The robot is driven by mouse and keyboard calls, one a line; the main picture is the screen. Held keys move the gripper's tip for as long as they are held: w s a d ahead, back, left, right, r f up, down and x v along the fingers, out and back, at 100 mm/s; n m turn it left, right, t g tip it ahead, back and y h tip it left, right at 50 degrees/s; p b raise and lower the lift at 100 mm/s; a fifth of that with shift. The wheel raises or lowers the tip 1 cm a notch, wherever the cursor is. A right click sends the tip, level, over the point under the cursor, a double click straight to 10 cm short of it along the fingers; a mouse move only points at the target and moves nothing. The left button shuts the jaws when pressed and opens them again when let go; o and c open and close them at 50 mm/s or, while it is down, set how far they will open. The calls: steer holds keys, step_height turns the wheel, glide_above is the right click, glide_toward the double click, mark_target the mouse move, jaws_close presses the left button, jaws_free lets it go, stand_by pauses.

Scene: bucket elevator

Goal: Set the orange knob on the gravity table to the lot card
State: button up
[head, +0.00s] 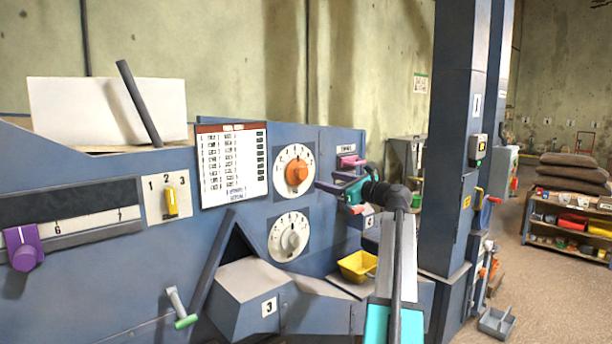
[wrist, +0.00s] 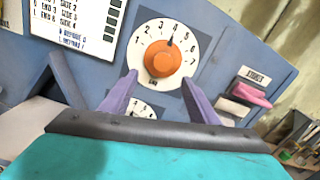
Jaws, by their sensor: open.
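The orange knob (head: 297,172) sits on a round white numbered dial on the blue gravity table (head: 110,265). In the wrist view the orange knob (wrist: 163,60) is fully visible, its dark pointer up and slightly right, near the 4. A white card with a red header (head: 232,165) is mounted left of the dial; its rows are too small to read surely. My gripper (head: 338,190) is in front of the panel, right of the knob in the head view. In the wrist view my gripper (wrist: 162,77) is open, its purple fingers apart below the knob, holding nothing.
A grey knob (head: 289,241) on a similar dial is below. A pink handle (head: 352,161) is to the right. A blue column (head: 455,140) stands right of my arm.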

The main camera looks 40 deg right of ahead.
mark_target(304, 173)
steer(key=shift+s+d, duration=0.15)
steer(key=shift+s, duration=0.05)
steer(key=shift+w, duration=0.1)
steer(key=w+p, duration=0.1)
steer(key=w, duration=0.3)
steer(key=w+p, duration=0.1)
steer(key=w, duration=0.4)
steer(key=w+d+p, duration=0.1)
steer(key=w+p, duration=0.1)
steer(key=w, duration=0.2)
steer(key=shift+w, duration=0.2)
